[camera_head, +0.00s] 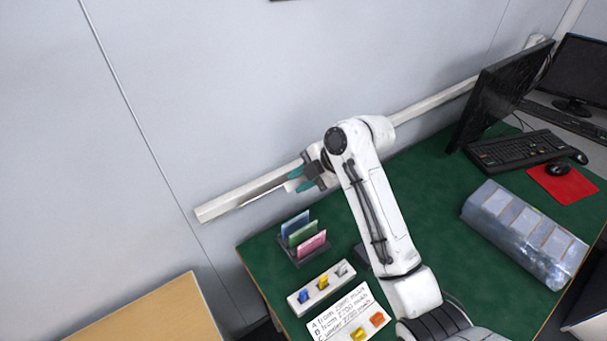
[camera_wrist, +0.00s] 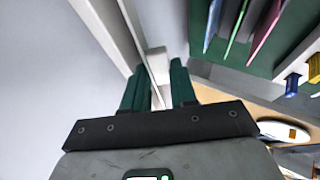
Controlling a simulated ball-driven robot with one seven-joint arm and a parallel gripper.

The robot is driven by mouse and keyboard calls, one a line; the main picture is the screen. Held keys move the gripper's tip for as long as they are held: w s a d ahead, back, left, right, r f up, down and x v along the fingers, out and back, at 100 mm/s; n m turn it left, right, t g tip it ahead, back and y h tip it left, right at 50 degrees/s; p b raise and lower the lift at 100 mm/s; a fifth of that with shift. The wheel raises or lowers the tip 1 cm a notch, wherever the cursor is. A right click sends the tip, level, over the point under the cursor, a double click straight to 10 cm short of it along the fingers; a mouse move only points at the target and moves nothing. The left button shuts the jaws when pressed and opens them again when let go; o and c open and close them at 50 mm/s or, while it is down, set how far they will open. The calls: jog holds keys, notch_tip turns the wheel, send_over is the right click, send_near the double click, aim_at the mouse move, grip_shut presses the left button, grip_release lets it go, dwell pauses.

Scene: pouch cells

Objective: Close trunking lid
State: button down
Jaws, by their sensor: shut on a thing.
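The white trunking (camera_head: 222,206) runs along the grey wall just above the green desk, rising to the right. Its lid (camera_head: 262,193) shows as a thin pale strip along the lower front, with a dark gap beside it near the left end. My gripper (camera_head: 298,179) is at the trunking, its teal fingers pointing left. In the wrist view the trunking (camera_wrist: 98,14) crosses the upper left, and my gripper (camera_wrist: 160,82) is shut on the lid (camera_wrist: 157,64), a pale strip between the two fingers. My arm hides the middle of the trunking.
Pouch cells stand in a rack (camera_head: 290,249) on the desk (camera_head: 425,190), below my gripper. A holder with coloured clips (camera_head: 321,287) and a label card (camera_head: 345,312) lie nearer. A clear divided box (camera_head: 525,235), monitor (camera_head: 500,92) and keyboard (camera_head: 520,150) stand right.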

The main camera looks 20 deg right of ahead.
jog(key=shift+g, duration=0.3)
jog(key=c, duration=1.2)
grip_release()
jog(key=shift+o, duration=1.3)
jog(key=shift+r, duration=0.1)
jog(key=shift+w+r, duration=0.1)
jog(key=shift+w, duration=0.05)
